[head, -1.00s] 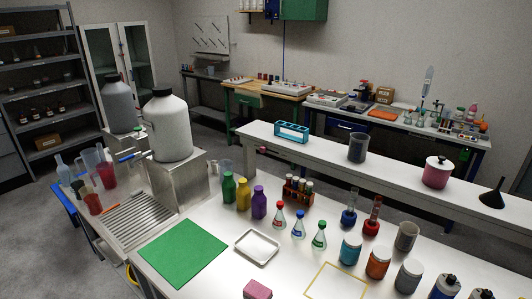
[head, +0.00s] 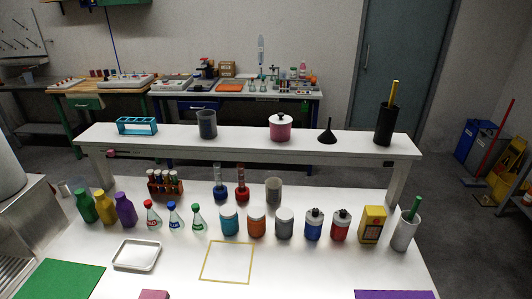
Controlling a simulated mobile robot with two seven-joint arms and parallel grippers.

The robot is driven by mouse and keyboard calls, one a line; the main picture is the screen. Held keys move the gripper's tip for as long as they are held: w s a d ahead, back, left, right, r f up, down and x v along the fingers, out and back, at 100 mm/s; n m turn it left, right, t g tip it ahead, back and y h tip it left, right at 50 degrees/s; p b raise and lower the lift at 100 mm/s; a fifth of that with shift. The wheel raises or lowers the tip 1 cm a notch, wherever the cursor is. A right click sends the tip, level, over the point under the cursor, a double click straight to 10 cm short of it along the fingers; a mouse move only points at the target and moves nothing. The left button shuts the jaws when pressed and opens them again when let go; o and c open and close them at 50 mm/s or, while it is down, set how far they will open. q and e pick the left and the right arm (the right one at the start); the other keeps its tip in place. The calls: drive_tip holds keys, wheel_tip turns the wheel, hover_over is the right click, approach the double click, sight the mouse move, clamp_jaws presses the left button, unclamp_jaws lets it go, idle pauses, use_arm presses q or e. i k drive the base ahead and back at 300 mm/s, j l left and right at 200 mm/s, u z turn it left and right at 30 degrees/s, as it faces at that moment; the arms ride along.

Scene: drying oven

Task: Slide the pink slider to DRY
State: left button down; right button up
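A small pink piece (head: 111,153) shows at the left end of the front edge of the raised white shelf (head: 350,146), beside a thin dark strip. It may be the pink slider, but it is too small to be sure. No DRY label can be read, and no drying oven can be made out. Neither of my grippers is in view.
Bottles, flasks and jars stand in a row on the white bench. A metal tray (head: 136,255), a yellow square outline (head: 228,262), a green mat (head: 60,280) and a purple mat (head: 394,294) lie nearer. A pink lidded pot (head: 280,128) stands on the shelf.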

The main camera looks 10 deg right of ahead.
sight(111, 153)
drive_tip(key=i+j, duration=0.1)
drive_tip(key=j, duration=0.5)
drive_tip(key=i+j, duration=0.1)
drive_tip(key=j, duration=0.55)
drive_tip(key=i+j, duration=0.1)
drive_tip(key=j, duration=0.5)
drive_tip(key=i+j, duration=0.1)
drive_tip(key=j, duration=0.5)
drive_tip(key=j+z, duration=0.4)
drive_tip(key=j, duration=0.6)
